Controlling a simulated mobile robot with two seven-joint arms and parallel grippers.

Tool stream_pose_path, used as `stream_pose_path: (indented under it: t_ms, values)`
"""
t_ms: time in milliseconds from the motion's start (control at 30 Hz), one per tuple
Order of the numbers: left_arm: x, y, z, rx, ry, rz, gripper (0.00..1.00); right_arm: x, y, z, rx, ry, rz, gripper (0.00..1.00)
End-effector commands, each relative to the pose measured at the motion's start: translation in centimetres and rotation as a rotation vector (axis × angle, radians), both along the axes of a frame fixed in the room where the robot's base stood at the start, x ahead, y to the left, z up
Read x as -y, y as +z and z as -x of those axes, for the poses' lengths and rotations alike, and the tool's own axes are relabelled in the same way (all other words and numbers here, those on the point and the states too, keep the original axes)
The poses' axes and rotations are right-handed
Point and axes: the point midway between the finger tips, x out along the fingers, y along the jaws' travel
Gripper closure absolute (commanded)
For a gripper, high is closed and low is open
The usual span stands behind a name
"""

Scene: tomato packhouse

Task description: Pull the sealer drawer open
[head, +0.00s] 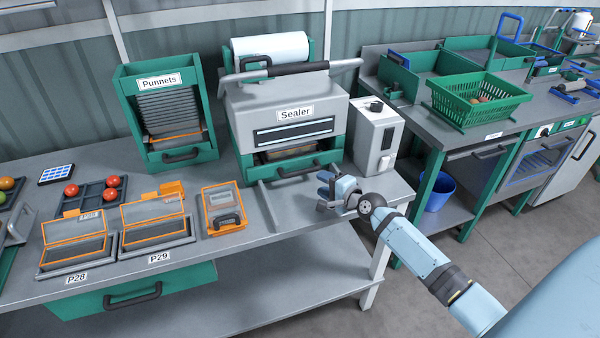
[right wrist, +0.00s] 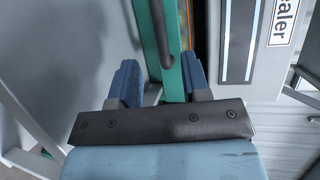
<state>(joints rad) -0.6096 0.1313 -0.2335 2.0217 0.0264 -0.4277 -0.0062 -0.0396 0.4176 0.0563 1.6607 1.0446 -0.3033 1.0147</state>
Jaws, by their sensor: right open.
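The grey sealer (head: 332,112), with a label, stands on the bench at the back centre. Its green drawer front (head: 252,172) with a dark bar handle (head: 296,171) sits close under the housing. In the right wrist view the handle (right wrist: 161,32) and the green front (right wrist: 173,75) run upright, beyond and between my fingertips. My right gripper (head: 323,192) is low over the bench, just in front and right of the handle. Its blue fingers (right wrist: 162,78) are apart, with nothing held; no contact with the handle shows. My left gripper is not in view.
A punnet dispenser (head: 125,92) stands left of the sealer, and a grey unit (head: 377,130) close on its right. Orange-framed trays P28 (head: 73,243) and P29 (head: 156,224) and an orange container (head: 211,198) lie at left. The bench's right end is near my right arm.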

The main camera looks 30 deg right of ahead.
Motion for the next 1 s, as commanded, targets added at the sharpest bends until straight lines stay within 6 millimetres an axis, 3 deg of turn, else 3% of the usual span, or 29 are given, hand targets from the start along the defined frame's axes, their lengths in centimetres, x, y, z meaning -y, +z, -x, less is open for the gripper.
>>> stream_pose_path:
  t_ms: [200, 500, 900, 933, 1000]
  values:
    - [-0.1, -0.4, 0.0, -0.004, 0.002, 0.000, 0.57, -0.8, -0.8, -4.8, 0.001, 0.000, 0.002, 0.57]
    - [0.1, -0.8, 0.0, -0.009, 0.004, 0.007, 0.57, -1.5, -1.8, -9.2, 0.000, 0.001, 0.003, 0.57]
    - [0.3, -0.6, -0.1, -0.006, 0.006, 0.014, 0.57, -1.7, -1.9, -10.0, -0.001, 0.001, 0.003, 0.57]
    - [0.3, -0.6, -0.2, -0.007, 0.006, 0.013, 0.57, -1.7, -1.9, -9.9, -0.001, 0.001, 0.003, 0.59]
    - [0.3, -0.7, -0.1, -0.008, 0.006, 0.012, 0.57, -1.7, -1.9, -9.9, -0.001, 0.001, 0.003, 0.75]
